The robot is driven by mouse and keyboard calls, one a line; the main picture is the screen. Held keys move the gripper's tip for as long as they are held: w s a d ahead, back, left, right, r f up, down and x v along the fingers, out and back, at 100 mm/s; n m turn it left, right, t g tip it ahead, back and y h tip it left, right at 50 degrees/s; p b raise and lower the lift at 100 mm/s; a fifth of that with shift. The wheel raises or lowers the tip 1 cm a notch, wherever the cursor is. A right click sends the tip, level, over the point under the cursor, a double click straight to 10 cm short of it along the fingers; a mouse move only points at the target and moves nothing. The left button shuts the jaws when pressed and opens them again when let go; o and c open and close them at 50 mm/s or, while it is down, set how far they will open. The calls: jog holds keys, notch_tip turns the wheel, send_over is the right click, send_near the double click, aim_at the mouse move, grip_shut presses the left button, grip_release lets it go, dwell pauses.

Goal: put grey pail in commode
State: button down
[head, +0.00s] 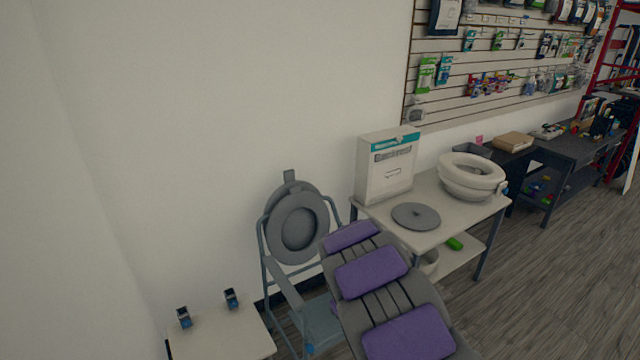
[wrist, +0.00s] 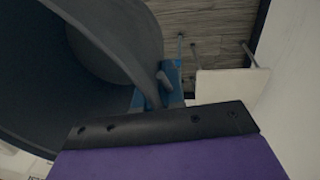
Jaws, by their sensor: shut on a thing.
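The commode (head: 298,228) stands against the wall in the head view, left of the white table. It has a blue-grey frame, and its round grey seat and lid are raised upright. My arm covers its lower right part. The grey pail (wrist: 35,75) fills the upper left of the wrist view, tilted, with its inside showing. My gripper (wrist: 155,112) is shut on the pail at its rim. Blue-grey parts (wrist: 170,80), apparently of the commode, show just beyond the rim. The pail and gripper tips are hidden behind my arm in the head view.
A white table (head: 455,215) holds a white box (head: 387,165), a raised toilet seat (head: 471,176) and a flat grey lid (head: 416,216). A small low table (head: 222,328) with two small devices stands left of the commode. Open wood floor (head: 560,270) lies at right.

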jog(key=s+d+r+m, duration=0.3)
jog(key=d+r+m, duration=0.2)
jog(key=r, duration=0.3)
jog(key=shift+s+d+m+g, duration=0.2)
jog(key=shift+d+m+g, duration=0.15)
jog(key=shift+m, duration=0.55)
